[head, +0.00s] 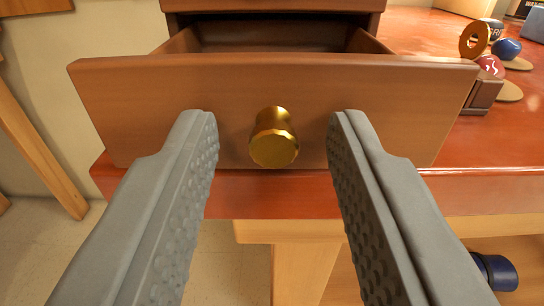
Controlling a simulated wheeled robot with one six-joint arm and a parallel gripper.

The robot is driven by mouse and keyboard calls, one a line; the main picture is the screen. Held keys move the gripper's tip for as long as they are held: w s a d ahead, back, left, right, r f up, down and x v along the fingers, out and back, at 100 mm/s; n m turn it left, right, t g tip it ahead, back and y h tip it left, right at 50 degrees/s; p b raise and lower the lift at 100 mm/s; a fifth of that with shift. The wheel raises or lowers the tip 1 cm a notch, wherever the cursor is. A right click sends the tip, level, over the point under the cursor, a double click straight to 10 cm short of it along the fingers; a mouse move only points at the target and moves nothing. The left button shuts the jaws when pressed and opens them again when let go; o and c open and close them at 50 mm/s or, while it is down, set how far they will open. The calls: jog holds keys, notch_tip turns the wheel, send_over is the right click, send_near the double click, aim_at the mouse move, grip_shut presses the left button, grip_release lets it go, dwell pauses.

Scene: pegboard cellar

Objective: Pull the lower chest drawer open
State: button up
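The lower chest drawer (180,95) is a brown wooden drawer with a gold knob (274,138) in the middle of its front. It stands partly pulled out of the chest (270,5), and its open top shows the dark inside behind the front panel. My gripper (270,122) is open, with one grey ridged finger on each side of the knob. Clear gaps show between each finger and the knob, so neither finger touches it in this view. Only the bottom part of the chest above the drawer is in view.
The chest stands on a red-brown tabletop (500,145) whose front edge runs below the drawer. A dark blue object (494,271) lies below the table.

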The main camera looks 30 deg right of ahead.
jog(key=v, duration=1.7)
jog(key=shift+s+a, duration=0.15)
jog(key=shift+a, duration=0.05)
jog(key=s+a+r+n+t+y, duration=0.2)
jog(key=s+a+r+y, duration=0.15)
jog(key=r, duration=0.25)
jog(key=s+a+r+n+t+y, duration=0.2)
jog(key=a+r+y, duration=0.15)
jog(key=r, duration=0.35)
jog(key=s+a+r+n+g+y, duration=0.1)
jog(key=s+r, duration=0.4)
jog(key=s, duration=0.6)
jog(key=shift+s+a+n+g+y, duration=0.2)
jog(key=shift+s+n+g+y, duration=0.1)
jog(key=shift+n+y, duration=0.65)
